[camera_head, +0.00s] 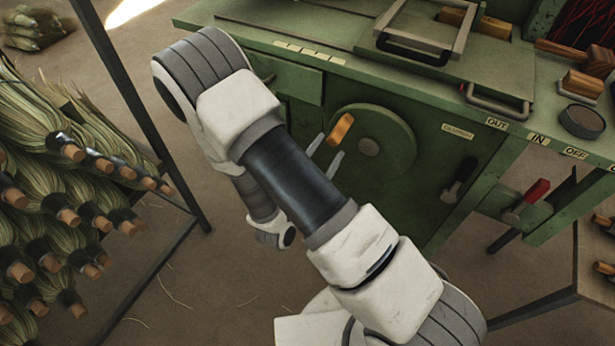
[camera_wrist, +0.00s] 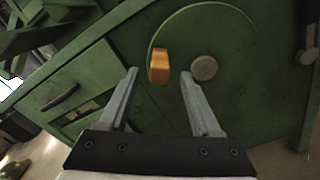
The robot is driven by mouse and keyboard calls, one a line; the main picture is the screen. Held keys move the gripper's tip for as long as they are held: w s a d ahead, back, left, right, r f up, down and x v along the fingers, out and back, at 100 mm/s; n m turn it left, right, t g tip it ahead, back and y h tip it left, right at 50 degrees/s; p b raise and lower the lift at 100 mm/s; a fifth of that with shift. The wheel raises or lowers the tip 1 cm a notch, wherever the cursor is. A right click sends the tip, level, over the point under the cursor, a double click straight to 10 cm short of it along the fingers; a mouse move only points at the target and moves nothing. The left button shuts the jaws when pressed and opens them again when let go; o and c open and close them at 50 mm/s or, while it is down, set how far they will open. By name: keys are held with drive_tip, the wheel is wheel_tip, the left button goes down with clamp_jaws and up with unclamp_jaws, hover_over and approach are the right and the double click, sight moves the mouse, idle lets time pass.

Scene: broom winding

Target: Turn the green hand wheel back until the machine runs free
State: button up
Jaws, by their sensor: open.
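The green hand wheel (camera_head: 394,128) is a round disc on the front of the green machine, with a grey hub (camera_head: 369,146) and an orange-brown handle (camera_head: 341,129) left of the hub. In the wrist view the wheel (camera_wrist: 225,40) fills the upper middle, with the handle (camera_wrist: 160,66) standing out near its left rim. My gripper (camera_head: 325,153) is open and empty, its fingers at the lower left of the wheel in the head view. In the wrist view, the handle appears between and beyond the fingertips (camera_wrist: 159,72). I see no contact with it.
A red-handled lever (camera_head: 535,191) sits under the OUT, IN and OFF labels at right. A black lever (camera_head: 452,190) is on the machine front. A rack with several broom bundles (camera_head: 60,150) stands at left. Floor between rack and machine is mostly open.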

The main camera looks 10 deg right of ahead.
drive_tip(key=v, duration=1.1)
drive_tip(key=shift+p, duration=0.4)
drive_tip(key=s+d+r+m+g+y, duration=0.1)
drive_tip(key=s+d+r+m+g, duration=0.5)
drive_tip(key=m+g, duration=0.25)
drive_tip(key=s+d+r+m+g+y, duration=0.2)
drive_tip(key=s+d+r+m+g, duration=0.2)
drive_tip(key=d+r+m+g, duration=0.4)
drive_tip(key=a+r+m+t+y+p, duration=0.2)
drive_tip(key=r+p, duration=0.5)
drive_tip(key=r, duration=0.6)
drive_tip(key=a+r+m+t+y+p, duration=0.3)
drive_tip(key=r+t+y+p, duration=0.2)
drive_tip(key=r, duration=0.8)
drive_tip(key=p, duration=0.2)
drive_tip(key=shift+y+p, duration=0.3)
drive_tip(key=shift+p, duration=0.1)
